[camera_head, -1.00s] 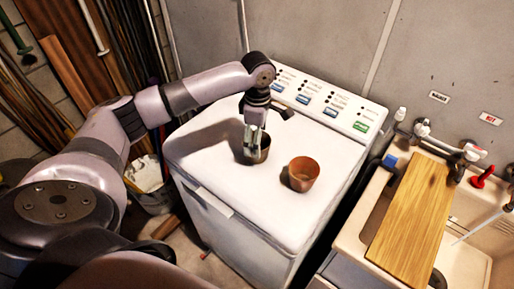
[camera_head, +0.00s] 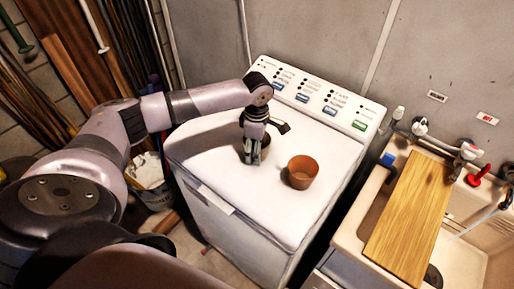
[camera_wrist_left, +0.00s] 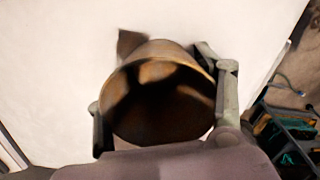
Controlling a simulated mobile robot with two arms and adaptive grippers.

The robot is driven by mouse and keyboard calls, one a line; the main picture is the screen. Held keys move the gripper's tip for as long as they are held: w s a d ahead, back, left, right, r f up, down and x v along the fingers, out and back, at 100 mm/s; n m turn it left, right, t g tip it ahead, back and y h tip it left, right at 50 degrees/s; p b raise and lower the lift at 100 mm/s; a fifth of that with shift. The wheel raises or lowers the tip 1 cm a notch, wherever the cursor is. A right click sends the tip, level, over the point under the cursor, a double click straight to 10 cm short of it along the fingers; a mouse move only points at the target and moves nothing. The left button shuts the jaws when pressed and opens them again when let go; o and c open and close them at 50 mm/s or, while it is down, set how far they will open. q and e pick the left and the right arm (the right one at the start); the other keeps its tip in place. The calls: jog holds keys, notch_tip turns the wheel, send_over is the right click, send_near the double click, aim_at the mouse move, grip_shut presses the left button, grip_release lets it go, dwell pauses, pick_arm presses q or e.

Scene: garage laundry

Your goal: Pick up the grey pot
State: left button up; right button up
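The grey pot (camera_head: 265,145) stands on the white top of the washing machine, mostly hidden behind my left gripper in the head view. In the left wrist view the pot (camera_wrist_left: 160,105) looks brownish and dark inside, its round mouth facing the camera. My left gripper (camera_head: 250,162) points down at the pot. In the left wrist view its fingers (camera_wrist_left: 163,108) are spread on either side of the pot, close to its wall; I cannot tell whether they touch it. My right gripper is not in view.
An orange-brown pot (camera_head: 303,173) stands on the machine just right of my left gripper. The washing machine's (camera_head: 225,240) control panel (camera_head: 318,100) rises behind. A sink with a wooden board (camera_head: 408,215) is at the right. The machine's front top is clear.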

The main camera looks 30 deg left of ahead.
pick_arm(q)
jog(key=c, duration=0.5)
jog(key=shift+r, duration=0.1)
jog(key=shift+c, duration=0.2)
